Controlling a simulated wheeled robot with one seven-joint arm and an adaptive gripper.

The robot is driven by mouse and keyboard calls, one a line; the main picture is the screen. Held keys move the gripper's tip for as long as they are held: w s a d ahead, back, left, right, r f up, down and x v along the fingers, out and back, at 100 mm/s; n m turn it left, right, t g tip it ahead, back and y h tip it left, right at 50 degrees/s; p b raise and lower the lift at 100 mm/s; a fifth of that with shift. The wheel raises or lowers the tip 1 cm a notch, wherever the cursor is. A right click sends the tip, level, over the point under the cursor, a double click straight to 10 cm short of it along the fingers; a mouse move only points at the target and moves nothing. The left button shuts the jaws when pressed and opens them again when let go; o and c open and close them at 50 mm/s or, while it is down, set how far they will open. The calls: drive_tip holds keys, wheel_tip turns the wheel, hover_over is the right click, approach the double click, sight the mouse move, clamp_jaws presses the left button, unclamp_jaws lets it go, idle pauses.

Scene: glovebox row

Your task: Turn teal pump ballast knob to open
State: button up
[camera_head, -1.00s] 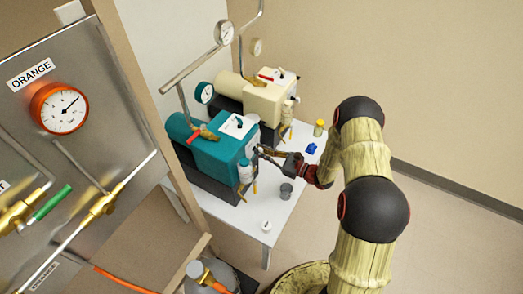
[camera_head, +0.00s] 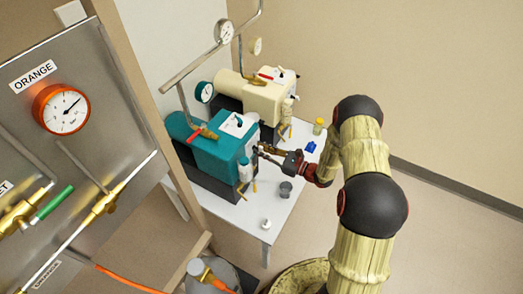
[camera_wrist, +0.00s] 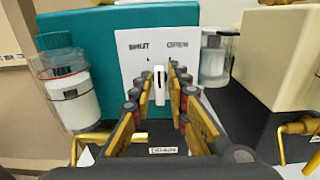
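The teal pump (camera_head: 222,152) stands on the white table, and its teal body (camera_wrist: 88,45) fills the left of the wrist view. Its white plate (camera_wrist: 135,70) reads SHUT on the left and OPEN on the right. The white ballast knob (camera_wrist: 159,86) stands upright in front of the plate, its bar about vertical between the two words. My gripper (camera_wrist: 161,88) is open, with one finger on each side of the knob and a narrow gap showing beside it. In the head view my gripper (camera_head: 262,151) is at the pump's right face; the knob is hidden there.
A cream pump (camera_head: 262,95) stands behind the teal one. A clear white jar (camera_wrist: 70,90) is left of the fingers and another (camera_wrist: 214,58) is right. A grey cup (camera_head: 286,189), blue item (camera_head: 310,147) and yellow-capped bottle (camera_head: 318,126) stand on the table (camera_head: 262,225).

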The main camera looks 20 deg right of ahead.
drive_tip(key=shift+o, duration=1)
drive_tip(key=v, duration=1.2)
